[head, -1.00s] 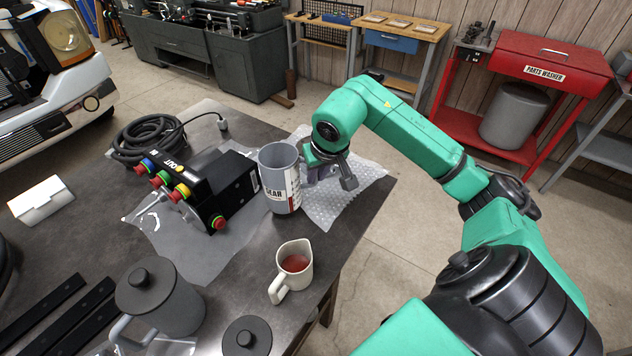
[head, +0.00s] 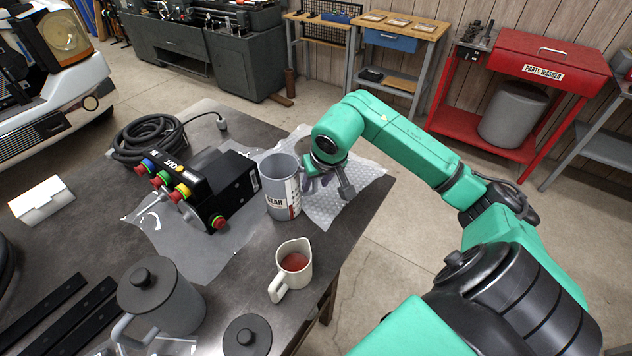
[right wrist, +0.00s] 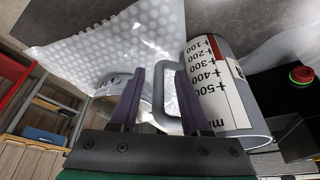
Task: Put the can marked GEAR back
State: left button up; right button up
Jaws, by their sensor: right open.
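The can marked GEAR (head: 283,193) is a grey, open-topped measuring can standing upright at the table's right side, its label facing right and forward. It also shows in the right wrist view (right wrist: 226,112), with a scale on its label and its grey handle (right wrist: 165,118) toward my gripper. My right gripper (head: 314,183) is just right of the can, low over bubble wrap. In the right wrist view its two dark fingers (right wrist: 160,78) are apart, with the handle partly between them; contact cannot be told. My left gripper is not in view.
Bubble wrap (head: 345,200) lies under the right gripper. A black control box with coloured buttons (head: 222,190) stands left of the can. A cream jug of red liquid (head: 293,263) and a lidded grey can (head: 160,305) stand in front. A red parts washer (head: 548,62) is behind.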

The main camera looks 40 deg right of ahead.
jog(key=d+b+v, duration=0.1)
jog(key=v, duration=1)
jog(key=shift+a+r, duration=0.3)
jog(key=shift+a, duration=0.2)
